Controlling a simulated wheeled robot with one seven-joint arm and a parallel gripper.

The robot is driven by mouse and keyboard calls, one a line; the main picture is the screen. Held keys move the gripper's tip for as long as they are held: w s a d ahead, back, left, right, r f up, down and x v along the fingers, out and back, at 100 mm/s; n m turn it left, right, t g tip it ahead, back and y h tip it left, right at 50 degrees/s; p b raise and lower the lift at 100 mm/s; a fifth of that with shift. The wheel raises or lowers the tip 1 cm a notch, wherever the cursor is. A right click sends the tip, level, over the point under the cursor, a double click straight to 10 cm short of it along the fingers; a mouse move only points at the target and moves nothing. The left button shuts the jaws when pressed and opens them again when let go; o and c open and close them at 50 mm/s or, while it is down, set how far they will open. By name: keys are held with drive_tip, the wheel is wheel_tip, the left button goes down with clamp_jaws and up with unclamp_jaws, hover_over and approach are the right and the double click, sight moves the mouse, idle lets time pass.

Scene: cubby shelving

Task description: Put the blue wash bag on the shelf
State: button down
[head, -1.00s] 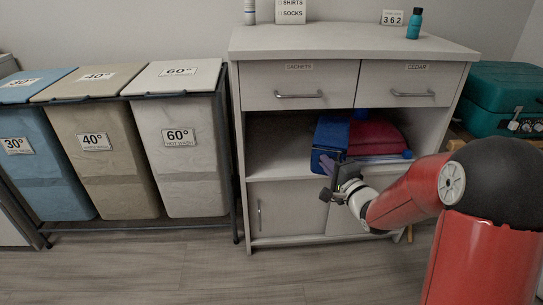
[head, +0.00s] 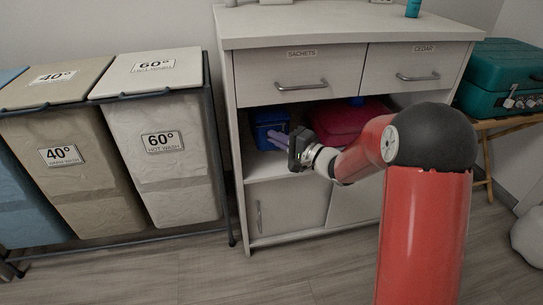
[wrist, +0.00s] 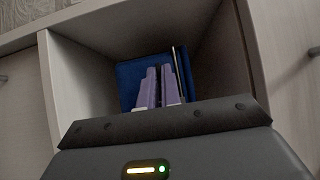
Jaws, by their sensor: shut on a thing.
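The blue wash bag (head: 268,126) is inside the open shelf (head: 262,166) of the white cabinet, towards its left side. My gripper (head: 277,139) reaches in from the right with its purple fingers on the bag. It is shut on the bag. In the wrist view the bag (wrist: 129,88) shows as a blue panel behind and beside my purple fingers (wrist: 158,86), framed by the cubby walls. Its lower part is hidden by my gripper, so I cannot tell whether it rests on the shelf board.
A dark red item (head: 345,122) lies in the same shelf, right of the bag, partly behind my arm. Drawers (head: 303,78) close off the space above. Laundry bins (head: 165,150) stand to the left. A teal case (head: 505,75) stands to the right.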

sight(264, 151)
wheel_tip(264, 151, down, 6)
drive_tip(key=shift+f+b, duration=0.25)
drive_tip(key=shift+b, duration=0.35)
drive_tip(key=shift+f, duration=0.2)
drive_tip(key=c, duration=1.6)
unclamp_jaws()
